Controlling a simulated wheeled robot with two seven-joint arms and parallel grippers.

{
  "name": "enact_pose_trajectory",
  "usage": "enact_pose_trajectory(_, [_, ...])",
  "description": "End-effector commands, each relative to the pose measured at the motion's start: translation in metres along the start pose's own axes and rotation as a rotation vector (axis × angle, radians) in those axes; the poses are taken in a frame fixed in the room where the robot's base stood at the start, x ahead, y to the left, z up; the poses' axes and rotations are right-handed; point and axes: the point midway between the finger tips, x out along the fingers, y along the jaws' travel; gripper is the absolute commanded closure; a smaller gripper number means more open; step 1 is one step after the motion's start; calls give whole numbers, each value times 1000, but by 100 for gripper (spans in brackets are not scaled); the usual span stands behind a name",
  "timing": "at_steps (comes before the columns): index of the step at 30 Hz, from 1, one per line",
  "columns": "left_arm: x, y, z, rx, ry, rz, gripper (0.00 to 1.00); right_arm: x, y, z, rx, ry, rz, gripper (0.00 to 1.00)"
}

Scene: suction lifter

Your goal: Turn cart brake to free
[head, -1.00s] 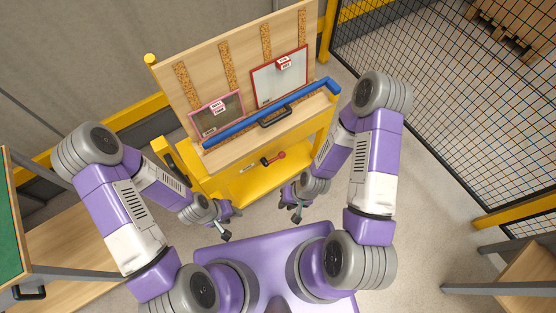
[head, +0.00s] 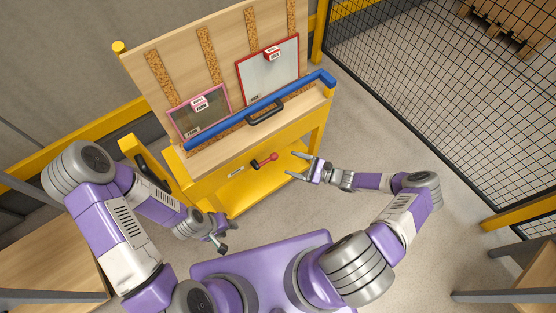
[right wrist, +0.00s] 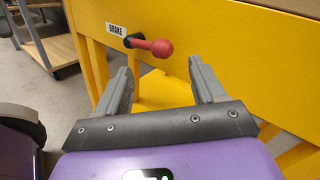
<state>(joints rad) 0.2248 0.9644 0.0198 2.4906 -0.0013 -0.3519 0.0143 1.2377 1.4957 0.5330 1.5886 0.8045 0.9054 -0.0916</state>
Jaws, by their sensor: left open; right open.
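The yellow cart (head: 285,140) stands ahead of me. Its brake lever, with a red knob (head: 270,157) on a dark pivot, is on the front panel beside a white label (head: 236,171). In the right wrist view the label reads BRAKE (right wrist: 117,30), and the red lever (right wrist: 152,45) points right from its pivot. My right gripper (head: 296,166) is open and empty, to the right of the knob. In the right wrist view its fingers (right wrist: 163,75) are spread, with the knob beyond and between them, apart from both. My left gripper (head: 222,240) is open and empty, low in front of the cart.
A black mesh fence (head: 440,90) stands at right. The floor right of the cart is clear.

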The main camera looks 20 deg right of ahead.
Motion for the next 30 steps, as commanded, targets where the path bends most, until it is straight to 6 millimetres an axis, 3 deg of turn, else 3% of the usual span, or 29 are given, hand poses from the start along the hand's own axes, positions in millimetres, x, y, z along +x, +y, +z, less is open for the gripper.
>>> enact_pose_trajectory(12, [9, -4, 0, 0, 0, 0, 57, 61, 3, 0, 0, 1, 8, 31])
enact_pose_trajectory(23, [10, -4, 0, 0, 0, 0, 57, 69, 2, 0, 0, 2, 8, 31])
enact_pose_trajectory(24, [10, -4, 0, 0, 0, 0, 57, 69, 2, 0, 0, 2, 8, 32])
enact_pose_trajectory(30, [10, -4, 0, 0, 0, 0, 57, 69, 2, 0, 0, 2, 8, 63])
